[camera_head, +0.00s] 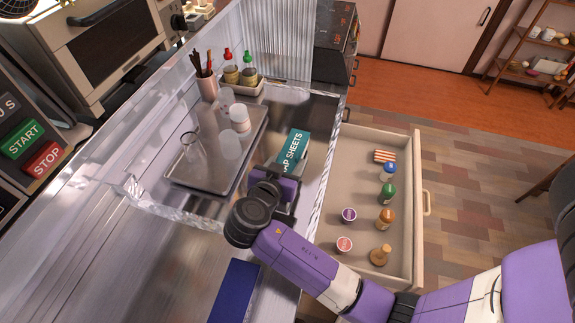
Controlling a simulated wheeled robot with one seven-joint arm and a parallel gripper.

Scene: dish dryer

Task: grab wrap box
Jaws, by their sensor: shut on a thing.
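The wrap box (293,147) is a teal box with white lettering that ends in "SHEETS". It stands on the metal counter near the edge above the open drawer, right of a metal tray. My gripper (281,178) reaches in from the lower right and is shut on the near end of the wrap box. My wrist hides that end and most of the fingers. I cannot tell whether the box is lifted off the counter.
The metal tray (196,186) holds glasses and a white jar (240,118). An open drawer (348,161) with several small bottles and jars lies right of the counter. A blue box (235,291) lies at the counter's front. Sauce bottles and a utensil cup (208,86) stand behind.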

